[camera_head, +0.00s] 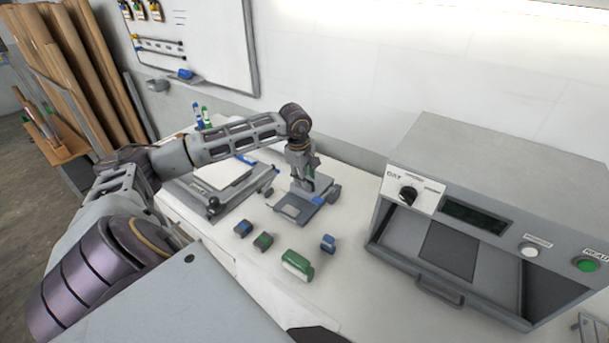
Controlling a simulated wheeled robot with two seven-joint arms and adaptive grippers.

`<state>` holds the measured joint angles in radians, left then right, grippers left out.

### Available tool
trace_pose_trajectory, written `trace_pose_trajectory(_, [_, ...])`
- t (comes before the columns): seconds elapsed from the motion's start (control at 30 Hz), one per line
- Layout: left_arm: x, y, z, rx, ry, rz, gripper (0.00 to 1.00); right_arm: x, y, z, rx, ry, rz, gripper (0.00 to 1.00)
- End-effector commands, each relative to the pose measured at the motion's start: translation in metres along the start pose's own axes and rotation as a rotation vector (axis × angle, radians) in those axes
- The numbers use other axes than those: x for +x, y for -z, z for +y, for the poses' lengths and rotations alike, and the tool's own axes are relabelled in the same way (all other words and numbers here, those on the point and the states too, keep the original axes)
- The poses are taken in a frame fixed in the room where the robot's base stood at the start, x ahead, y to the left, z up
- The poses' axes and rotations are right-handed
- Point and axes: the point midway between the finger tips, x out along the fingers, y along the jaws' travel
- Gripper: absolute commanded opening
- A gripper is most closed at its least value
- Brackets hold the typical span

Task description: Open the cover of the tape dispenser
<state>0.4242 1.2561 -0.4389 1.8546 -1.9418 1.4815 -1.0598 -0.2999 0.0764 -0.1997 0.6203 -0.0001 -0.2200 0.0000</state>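A small grey device with a flat plate (289,209) and a blue part stands on the white table near the middle of the head view; I take it for the tape dispenser, but its shape is too small to be sure. My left gripper (309,184) points down directly over its back part and hides some of it. Whether the fingers touch it, and whether they are open or shut, is too small to tell. The state of its cover is also unclear. My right gripper is not in view.
Blue (243,229) and green (263,241) small items, a larger green one (297,265) and another blue one (328,243) lie in front. A flat grey machine (206,204) stands left. The wall is behind.

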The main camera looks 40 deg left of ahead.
Motion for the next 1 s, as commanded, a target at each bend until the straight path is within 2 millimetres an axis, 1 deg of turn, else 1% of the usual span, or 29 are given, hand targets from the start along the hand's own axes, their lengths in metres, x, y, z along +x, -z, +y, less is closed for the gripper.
trace_pose_trajectory(0.23, [0.0007, -0.0001, -0.0002, 0.000, 0.000, 0.000, 0.32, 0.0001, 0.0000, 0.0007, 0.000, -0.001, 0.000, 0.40])
trace_pose_trajectory(0.27, [0.0007, -0.0001, -0.0002, 0.000, 0.001, 0.000, 0.29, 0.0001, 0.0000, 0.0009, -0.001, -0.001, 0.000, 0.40])
trace_pose_trajectory(0.4, [0.0006, -0.0001, -0.0002, 0.000, 0.001, 0.000, 0.11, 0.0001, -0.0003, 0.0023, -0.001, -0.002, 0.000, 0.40])
trace_pose_trajectory(0.5, [0.0005, -0.0001, -0.0002, 0.000, 0.001, 0.000, 0.00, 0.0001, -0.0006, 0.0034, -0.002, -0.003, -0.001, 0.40])
trace_pose_trajectory(1.0, [-0.0009, -0.0001, 0.0010, 0.000, 0.000, 0.000, 0.00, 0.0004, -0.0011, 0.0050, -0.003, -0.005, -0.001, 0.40])
